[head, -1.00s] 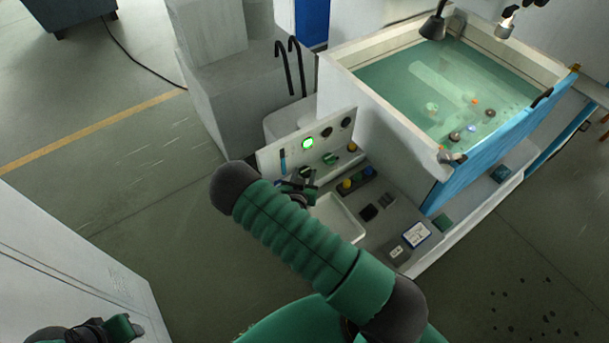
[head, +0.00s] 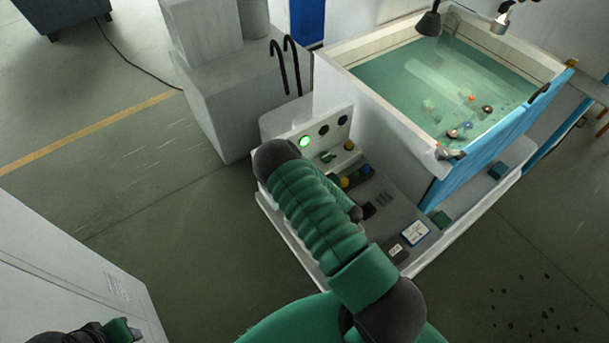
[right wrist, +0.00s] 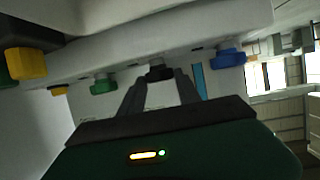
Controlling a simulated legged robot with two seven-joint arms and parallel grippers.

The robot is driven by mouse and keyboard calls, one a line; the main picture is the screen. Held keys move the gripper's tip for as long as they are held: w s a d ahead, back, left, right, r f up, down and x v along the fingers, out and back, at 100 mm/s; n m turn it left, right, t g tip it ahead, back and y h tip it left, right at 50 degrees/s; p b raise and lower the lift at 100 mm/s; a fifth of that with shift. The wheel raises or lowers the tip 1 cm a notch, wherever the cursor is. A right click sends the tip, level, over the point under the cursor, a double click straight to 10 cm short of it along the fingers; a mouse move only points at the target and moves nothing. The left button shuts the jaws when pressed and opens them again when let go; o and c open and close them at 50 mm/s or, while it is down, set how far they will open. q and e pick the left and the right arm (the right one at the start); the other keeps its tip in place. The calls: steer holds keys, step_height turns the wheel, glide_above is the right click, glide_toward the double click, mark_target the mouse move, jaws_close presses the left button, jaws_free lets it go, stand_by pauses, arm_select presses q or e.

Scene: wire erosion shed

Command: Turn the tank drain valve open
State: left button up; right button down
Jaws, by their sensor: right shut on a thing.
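The pale control panel (head: 334,135) stands on the near end of the tank unit, with a lit green lamp, dark round dials and a row of coloured knobs. In the right wrist view, my right gripper (right wrist: 161,78) is shut on a dark valve knob (right wrist: 160,70), between a green knob (right wrist: 103,85) and a blue strip (right wrist: 198,80). In the head view my right arm hides this gripper and the held knob. No lettering on the knob is readable. My left gripper (head: 118,330) is partly visible at the bottom left, away from the panel; its jaws are unclear.
The open tank (head: 440,90) holds greenish water and has a blue front. A ledge with yellow and blue buttons (head: 356,176) lies below the panel. A grey cabinet (head: 70,255) stands at the left. Open floor lies between cabinet and unit.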

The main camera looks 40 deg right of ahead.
steer(key=n+y, duration=0.1)
steer(key=d+n+y, duration=0.1)
steer(key=n+y, duration=0.1)
steer(key=shift+w+y, duration=0.1)
steer(key=shift+y, duration=0.2)
steer(key=shift+d+n+y+b, duration=0.15)
steer(key=shift+n+y+b, duration=0.4)
steer(key=shift+n+y, duration=0.35)
steer(key=n+y, duration=0.1)
steer(key=n+g+y+b, duration=0.1)
steer(key=y, duration=0.1)
steer(key=shift+w+d+f, duration=0.15)
steer(key=shift+d, duration=0.05)
steer(key=shift+w+d+n+g+y+b, duration=0.1)
steer(key=shift+n+g+y+b, duration=0.3)
steer(key=shift+n+y+b, duration=0.35)
steer(key=shift+w+d+n+g+y+b, duration=0.1)
steer(key=shift+n+g+y+b, duration=0.45)
steer(key=shift+n, duration=0.4)
steer(key=shift+y, duration=0.3)
steer(key=c, duration=1.2)
jaws_free()
steer(key=shift+o, duration=0.4)
steer(key=shift+w+a+f, duration=0.1)
steer(key=shift+w, duration=0.15)
steer(key=shift+s, duration=0.1)
